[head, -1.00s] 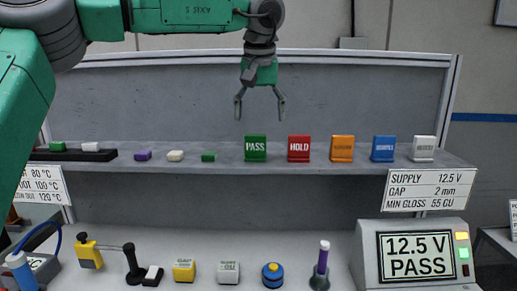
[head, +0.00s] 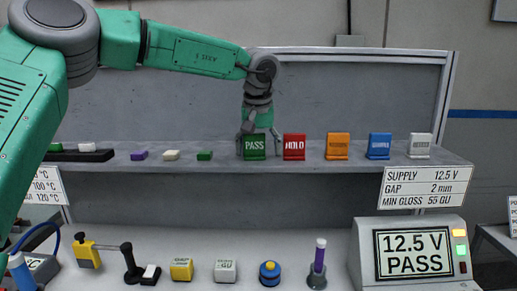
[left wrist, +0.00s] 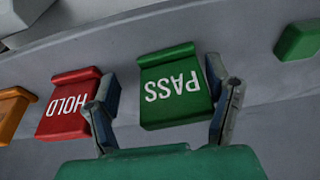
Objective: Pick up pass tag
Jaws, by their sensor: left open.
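The green pass tag (head: 255,146) stands on the shelf in the head view, with white PASS lettering. It also shows in the left wrist view (left wrist: 176,86), upside down, between the two fingers. In the left wrist view my left gripper (left wrist: 166,100) is open, one finger on each side of the tag, with a small gap visible on the left. I cannot tell whether the right finger touches it. My right gripper is not in view.
A red HOLD tag (head: 294,147) stands close to the right of the pass tag, then orange (head: 338,146), blue (head: 379,146) and white (head: 420,146) tags. A small green block (head: 205,156) lies to the left. A grey back panel (head: 350,90) rises behind the shelf (head: 320,170).

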